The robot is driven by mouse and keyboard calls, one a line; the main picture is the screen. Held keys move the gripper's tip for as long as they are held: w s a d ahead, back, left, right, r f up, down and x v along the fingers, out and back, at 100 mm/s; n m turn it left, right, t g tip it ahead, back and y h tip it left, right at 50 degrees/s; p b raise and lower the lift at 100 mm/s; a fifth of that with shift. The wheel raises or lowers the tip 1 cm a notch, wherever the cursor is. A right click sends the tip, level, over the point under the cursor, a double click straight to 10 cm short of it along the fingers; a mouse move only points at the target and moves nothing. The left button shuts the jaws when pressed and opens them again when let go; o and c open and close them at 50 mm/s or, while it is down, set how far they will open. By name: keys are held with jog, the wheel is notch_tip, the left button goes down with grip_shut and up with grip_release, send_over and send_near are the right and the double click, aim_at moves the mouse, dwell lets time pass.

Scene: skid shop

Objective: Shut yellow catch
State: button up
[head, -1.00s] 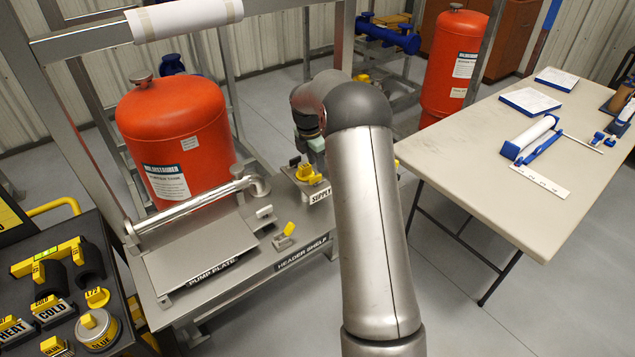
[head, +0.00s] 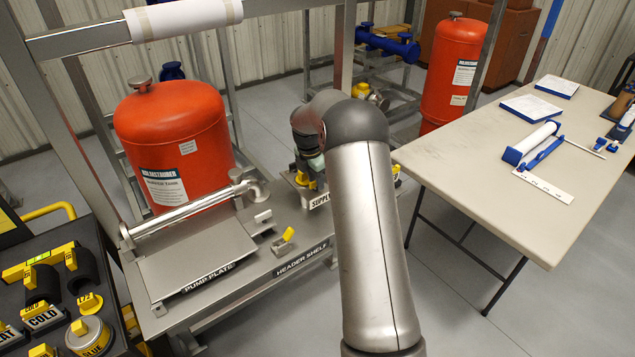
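A small yellow catch (head: 288,234) sits on a grey base on the header shelf, right of the pump plate (head: 195,262). Its yellow lever is tilted up at an angle. A grey bracket (head: 263,217) stands on the shelf just behind and left of it. My gripper (head: 312,171) is behind and to the right of the catch, apart from it, close to a yellow part (head: 303,180) by the SUPPLY label. My arm partly hides the gripper, and its fingers are too small and dark to read.
A red tank (head: 178,140) stands behind the pump plate, with a silver pipe (head: 190,209) in front of it. A dark cart with yellow-labelled parts (head: 92,335) is at the lower left. A beige table (head: 455,160) is at the right.

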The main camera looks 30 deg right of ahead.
grip_shut()
jog(key=n+p, duration=0.1)
jog(key=n, duration=0.1)
jog(key=shift+r+n, duration=0.1)
jog(key=shift+n, duration=0.6)
jog(key=shift+t, duration=0.3)
jog(key=shift+n+p, duration=0.4)
jog(key=shift+n, duration=0.2)
jog(key=shift+n+y+p, duration=0.3)
jog(key=shift+n+p, duration=0.15)
jog(key=shift+n, duration=0.65)
